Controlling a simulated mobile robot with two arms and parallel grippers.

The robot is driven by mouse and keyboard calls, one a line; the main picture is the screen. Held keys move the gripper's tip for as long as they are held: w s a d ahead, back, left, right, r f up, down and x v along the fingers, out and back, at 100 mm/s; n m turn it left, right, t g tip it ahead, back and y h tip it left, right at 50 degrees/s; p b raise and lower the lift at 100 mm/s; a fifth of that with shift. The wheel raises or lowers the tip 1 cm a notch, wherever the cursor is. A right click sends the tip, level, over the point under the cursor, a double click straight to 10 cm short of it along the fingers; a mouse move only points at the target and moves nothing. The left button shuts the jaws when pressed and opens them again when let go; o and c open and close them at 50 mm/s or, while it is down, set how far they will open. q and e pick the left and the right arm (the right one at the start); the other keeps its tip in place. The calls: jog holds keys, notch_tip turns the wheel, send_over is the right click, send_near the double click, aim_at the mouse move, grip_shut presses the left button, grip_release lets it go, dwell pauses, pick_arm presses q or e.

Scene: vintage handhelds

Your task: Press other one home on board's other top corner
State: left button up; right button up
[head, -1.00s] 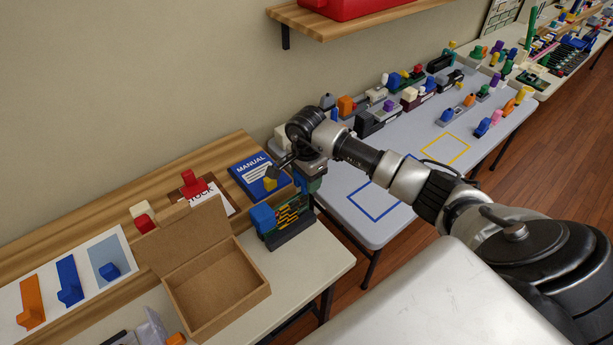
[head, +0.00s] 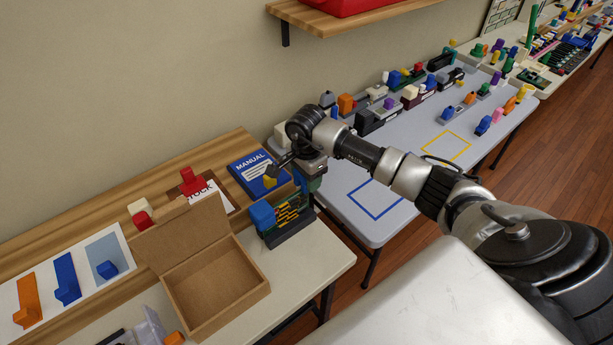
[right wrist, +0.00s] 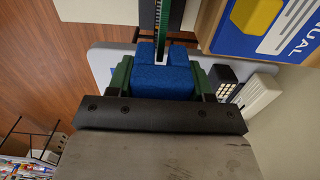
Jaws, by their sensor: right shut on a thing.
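The green circuit board (head: 290,213) stands upright in a dark base at the right end of the near table. A blue block (head: 262,215) sits on its left top corner. My right gripper (head: 309,184) is at the board's right top corner, shut on another blue block (right wrist: 163,82). In the right wrist view this block lies between the green finger pads, and its slotted end meets the board's thin edge (right wrist: 163,28). The arm partly hides this corner in the head view, so I cannot tell how deep the block sits. My left gripper is not in view.
An open cardboard box (head: 216,283) stands left of the board. The blue manual (head: 252,172) and a red-handled stamp (head: 192,181) are behind it. A grey table (head: 350,213) with a blue outlined square and several handhelds is to the right, across a gap.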

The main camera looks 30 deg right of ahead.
aim_at(305, 187)
jog(key=shift+f+b, duration=1.95)
jog(key=shift+f, duration=0.15)
dwell(1.0)
jog(key=shift+s+a+f, duration=0.15)
jog(key=shift+s+a, duration=0.05)
jog(key=shift+a, duration=0.05)
dwell(0.6)
jog(key=o, duration=0.8)
jog(key=shift+w+a, duration=0.1)
jog(key=shift+w, duration=0.05)
jog(key=shift+o, duration=0.2)
jog(key=shift+r, duration=0.25)
jog(key=shift+r, duration=0.2)
jog(key=shift+r+p, duration=1.5)
jog(key=shift+r, duration=1.25)
jog(key=shift+f, duration=0.1)
